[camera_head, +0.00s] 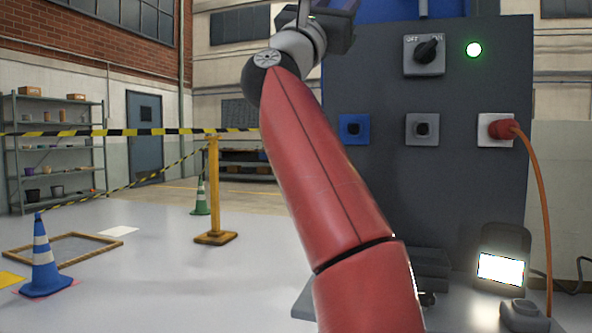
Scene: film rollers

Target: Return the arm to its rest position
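My red arm rises from the bottom centre and leans up to the left, in front of a dark grey panel (470,210). Its grey wrist and the dark gripper body (335,22) are at the top edge, high at the panel's left side. The fingertips are not clearly visible, so I cannot tell whether the gripper is open or holds anything. On the panel, a red plug (502,129) with an orange cable sits in the white-framed socket at the right.
The panel also bears a rotary switch (425,54), a lit green lamp (474,49), a blue socket (354,129) and a grey socket (422,129). A lit work lamp (501,268) stands low right. At left are a yellow post (214,190), barrier tape, cones and open floor.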

